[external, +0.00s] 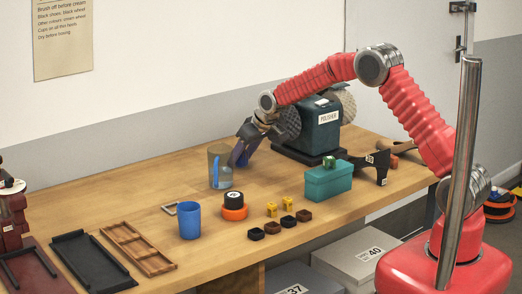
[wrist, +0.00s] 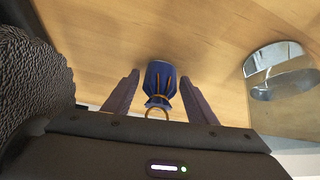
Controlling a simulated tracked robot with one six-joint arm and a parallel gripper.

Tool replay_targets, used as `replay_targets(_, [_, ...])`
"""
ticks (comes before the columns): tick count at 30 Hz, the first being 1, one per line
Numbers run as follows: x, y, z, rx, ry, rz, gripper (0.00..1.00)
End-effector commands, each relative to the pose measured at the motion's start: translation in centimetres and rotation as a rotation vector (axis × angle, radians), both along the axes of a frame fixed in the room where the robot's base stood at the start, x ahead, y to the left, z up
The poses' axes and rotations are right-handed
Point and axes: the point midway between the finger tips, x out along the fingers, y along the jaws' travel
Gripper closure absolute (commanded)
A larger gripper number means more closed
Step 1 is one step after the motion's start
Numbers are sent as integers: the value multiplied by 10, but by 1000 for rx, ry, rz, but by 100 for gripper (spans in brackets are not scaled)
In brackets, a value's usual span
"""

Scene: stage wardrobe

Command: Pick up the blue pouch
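The blue pouch (wrist: 160,78) shows in the wrist view, dark blue with gold cord and a ring at its near end. It lies between the two fingers of my gripper (wrist: 160,76), with a narrow gap on each side. My gripper is open, and I see no grip on the pouch. In the external view my gripper (external: 238,160) is low over the back of the table, between the clear glass and the polisher. The pouch cannot be made out clearly there behind the fingers.
The clear glass (external: 214,162) stands close left of my gripper; it is at right in the wrist view (wrist: 282,75). The polisher (external: 318,132) is close on the other side, its brush (wrist: 38,75) filling the wrist view's left. A blue cup (external: 190,221) and teal box (external: 328,183) stand nearer the front.

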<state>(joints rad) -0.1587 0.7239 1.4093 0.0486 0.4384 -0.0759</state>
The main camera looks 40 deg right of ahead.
Motion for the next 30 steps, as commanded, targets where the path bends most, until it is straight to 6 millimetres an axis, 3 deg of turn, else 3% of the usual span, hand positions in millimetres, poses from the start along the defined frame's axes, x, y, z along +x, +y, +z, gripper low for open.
replay_targets(16, [0,0,0,0,0,0,87])
replay_targets(25, [0,0,3,0,-1,0,87])
replay_targets(30, [1,0,17,1,-3,0,87])
